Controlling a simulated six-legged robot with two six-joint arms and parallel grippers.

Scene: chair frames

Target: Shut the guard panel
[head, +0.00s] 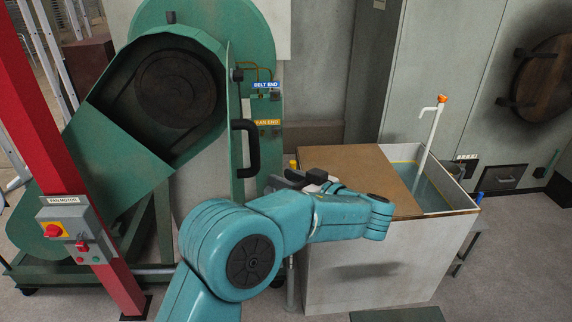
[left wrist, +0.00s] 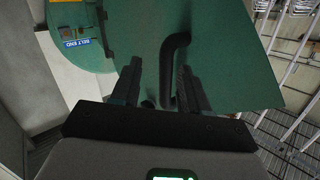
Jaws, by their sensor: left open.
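The green guard panel (head: 234,125) stands swung open, seen nearly edge-on at the right side of the green housing (head: 150,30). The opening shows a dark round wheel (head: 175,88) inside. A black bar handle (head: 247,150) is on the panel's face. My left gripper (head: 275,181) is just right of and below the handle, partly hidden by my arm. In the left wrist view the panel (left wrist: 235,65) fills much of the picture. The handle (left wrist: 168,75) appears between the open fingers, nearer the right one; no grip on it shows. My right gripper is out of view.
A red post (head: 60,120) with a switch box (head: 75,222) stands at the left. A green board with labels (head: 268,110) is behind the panel.

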